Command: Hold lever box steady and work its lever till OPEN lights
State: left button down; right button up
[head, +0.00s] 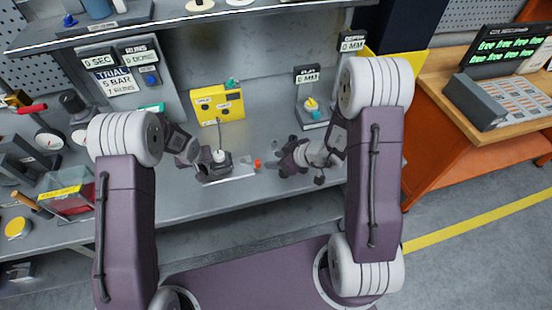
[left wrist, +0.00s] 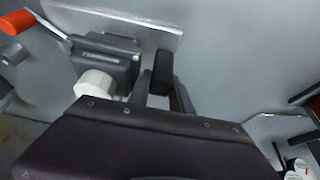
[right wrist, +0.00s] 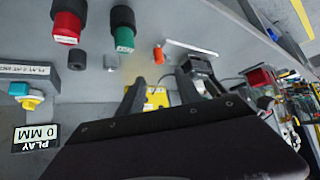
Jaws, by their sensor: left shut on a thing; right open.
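The lever box (head: 218,166) is a small dark box with a white knob on a light plate on the bench. It also shows in the left wrist view (left wrist: 112,62). Its lever has an orange tip (head: 257,163), pointing right in the head view. My left gripper (head: 200,161) is shut on a dark upright part (left wrist: 160,72) at the box's side. My right gripper (head: 284,166) is open and empty, right of the orange tip and apart from it. A yellow box (head: 217,101) with small white labels stands behind; I see no clearly lit lamp on it.
A play gauge (head: 312,112) reading 0 MM stands behind my right gripper. Red (right wrist: 68,22) and green (right wrist: 123,32) cylinders show in the right wrist view. A sign panel (head: 122,80) stands back left. The bench front is mostly clear.

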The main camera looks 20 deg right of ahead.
jog(key=c, duration=0.7)
jog(key=shift+w+a+r+m, duration=0.1)
jog(key=shift+a+r+m, duration=0.15)
jog(key=shift+m, duration=0.45)
grip_shut()
jog(key=w+a+r+n+g+y, duration=0.1)
jog(key=w+a+r+g+y, duration=0.15)
jog(key=w+r, duration=0.2)
jog(key=w+a+r+g+y, duration=0.1)
jog(key=w+a+r+y, duration=0.2)
jog(key=r+y, duration=0.15)
jog(key=w+d+f+n+g+h, duration=0.25)
jog(key=d+f+h, duration=0.3)
jog(key=d, duration=0.65)
jog(key=shift+m+g, duration=0.35)
jog(key=shift+g, duration=0.15)
jog(key=x, duration=0.4)
jog(key=d+f+x, duration=0.1)
jog(key=x, duration=0.3)
jog(key=d+x, duration=0.1)
jog(key=x, duration=0.3)
jog(key=shift+w+d+f, duration=0.15)
jog(key=shift+d+f, duration=0.05)
jog(key=shift+f, duration=0.1)
jog(key=s+a, duration=0.1)
jog(key=a, duration=0.1)
jog(key=shift+s+a, duration=0.25)
jog(key=shift+s, duration=0.15)
jog(key=shift+s+a, duration=0.3)
jog(key=shift+a, duration=0.05)
